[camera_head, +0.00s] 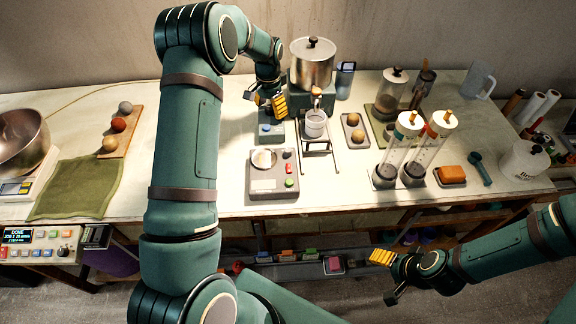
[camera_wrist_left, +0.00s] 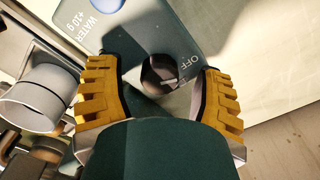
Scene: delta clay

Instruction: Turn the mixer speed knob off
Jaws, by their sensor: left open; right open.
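The dark round speed knob (camera_wrist_left: 160,74) shows in the left wrist view on a blue-grey panel (camera_wrist_left: 185,28), beside the letters OFF. My left gripper (camera_wrist_left: 158,84) is open, with one yellow-padded finger on each side of the knob; I cannot tell whether either touches it. In the head view my left gripper (camera_head: 266,100) is over the mixer base, below the steel pot (camera_head: 312,62), and hides the knob. My right gripper (camera_head: 388,276) is open and empty, in front of the bench and away from the mixer.
A blue button (camera_wrist_left: 103,4) marked WATER +10 g is on the same panel. A white cup (camera_head: 315,124) on a stand (camera_head: 318,146) is right of my left gripper. A small scale (camera_head: 272,188) sits in front. Tall clear cylinders (camera_head: 398,150) stand further right.

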